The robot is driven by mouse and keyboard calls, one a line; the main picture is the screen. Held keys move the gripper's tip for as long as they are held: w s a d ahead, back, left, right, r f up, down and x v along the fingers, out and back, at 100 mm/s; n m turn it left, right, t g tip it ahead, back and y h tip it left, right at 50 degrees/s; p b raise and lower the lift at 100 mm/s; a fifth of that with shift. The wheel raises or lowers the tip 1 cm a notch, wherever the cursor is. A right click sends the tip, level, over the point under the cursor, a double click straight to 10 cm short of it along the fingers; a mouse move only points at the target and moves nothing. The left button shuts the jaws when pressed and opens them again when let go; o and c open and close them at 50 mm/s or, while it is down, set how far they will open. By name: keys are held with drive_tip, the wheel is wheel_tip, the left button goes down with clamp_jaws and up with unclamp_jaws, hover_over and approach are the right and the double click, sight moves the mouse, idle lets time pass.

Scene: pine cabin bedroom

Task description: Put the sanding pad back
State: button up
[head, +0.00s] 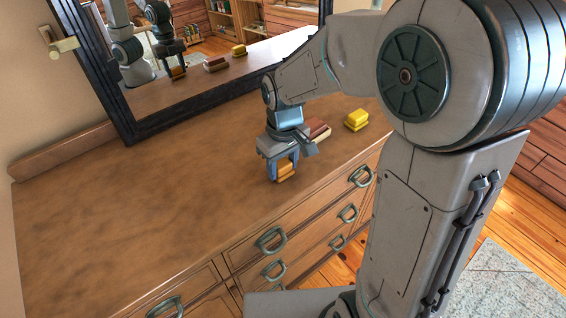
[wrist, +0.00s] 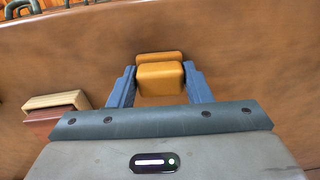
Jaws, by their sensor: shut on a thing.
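My gripper (head: 283,168) is low over the front part of the wooden dresser top, with its blue fingers closed on the sides of a small orange-tan, two-part block (head: 287,171). In the wrist view the block (wrist: 161,78) sits between the fingertips. I cannot tell whether its underside touches the dresser. A dark red block with a cream layer (head: 317,132) lies just beyond my gripper; it also shows in the wrist view (wrist: 52,115) at left. A yellow stepped block (head: 356,120) lies farther right. I cannot tell for sure which block is the sanding pad.
The dresser top (head: 120,200) is bare across its left and middle. A dark-framed mirror (head: 125,122) stands along its back and reflects the blocks and my arm. Drawer handles (head: 271,241) stick out from the front, below the edge.

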sight(284, 163)
drive_tip(key=o, duration=1)
drive_tip(key=shift+f, duration=0.1)
drive_tip(key=shift+c, duration=0.2)
wheel_tip(284, 163, up, 12)
drive_tip(key=s+d+f+m+t, duration=0.3)
drive_tip(key=s+d+m, duration=0.3)
drive_tip(key=s+d, duration=0.6)
drive_tip(key=shift+s+m, duration=0.25)
drive_tip(key=shift+m, duration=0.15)
drive_tip(key=shift+f, duration=0.1)
